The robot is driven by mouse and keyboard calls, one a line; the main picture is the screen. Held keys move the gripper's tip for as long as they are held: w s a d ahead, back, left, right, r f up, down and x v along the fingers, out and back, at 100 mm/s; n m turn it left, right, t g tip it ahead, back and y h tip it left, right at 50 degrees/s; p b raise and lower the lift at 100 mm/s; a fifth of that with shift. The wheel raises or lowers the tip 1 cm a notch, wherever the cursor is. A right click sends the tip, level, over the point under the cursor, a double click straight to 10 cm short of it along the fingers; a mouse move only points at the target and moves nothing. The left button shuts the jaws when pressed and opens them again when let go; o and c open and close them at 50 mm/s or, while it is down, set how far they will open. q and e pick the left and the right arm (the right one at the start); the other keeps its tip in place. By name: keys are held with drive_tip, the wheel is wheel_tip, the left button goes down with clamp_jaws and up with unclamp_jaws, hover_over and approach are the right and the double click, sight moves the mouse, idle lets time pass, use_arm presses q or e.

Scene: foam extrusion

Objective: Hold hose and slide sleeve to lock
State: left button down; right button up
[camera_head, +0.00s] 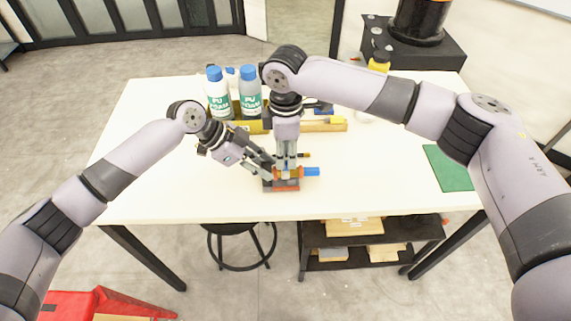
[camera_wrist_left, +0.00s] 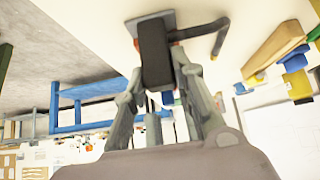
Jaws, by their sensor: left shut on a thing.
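A small assembly with an orange part (camera_head: 290,173), a blue end piece (camera_head: 311,172) and a dark-and-red base (camera_head: 281,186) sits near the table's front edge. My left gripper (camera_head: 267,170) reaches its left side, tilted down. In the left wrist view its fingers are around a thick black piece (camera_wrist_left: 154,55), in front of a grey plate (camera_wrist_left: 150,22). I cannot tell whether this piece is hose or sleeve.
Two PU foam bottles with blue caps (camera_head: 218,98) (camera_head: 250,95) stand in a yellow-edged holder behind the grippers. A wooden tray (camera_head: 325,125) lies to their right. A green mat (camera_head: 449,168) lies at the right. The table (camera_head: 165,190) is clear at the front left.

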drive_tip(key=shift+f, duration=1.3)
drive_tip(key=shift+c, duration=0.4)
clamp_jaws()
